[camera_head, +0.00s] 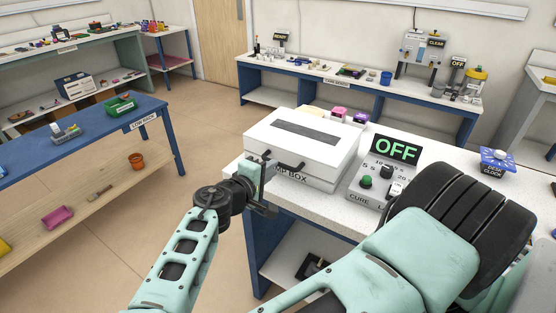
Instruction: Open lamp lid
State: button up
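The lamp box (318,155) is a white box on the white-topped bench, with a dark strip on its flat lid (285,127). The lid looks shut. A dark bar handle (291,165) is at its front edge, and the box's printed label below is partly covered by my gripper. My gripper (269,186) is at the front left corner of the box, just left of the handle. I cannot tell whether it touches the box or handle, or how far its fingers are apart. Nothing is visibly held.
A cure control box (369,187) with a green button, a dial and an OFF display (396,149) stands right of the lamp box. Small coloured blocks (337,114) sit behind it. A blue clock (497,160) is farther right. Floor is open to the left.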

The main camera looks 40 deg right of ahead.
jog(key=shift+p+x, duration=0.45)
jog(key=shift+x, duration=1.8)
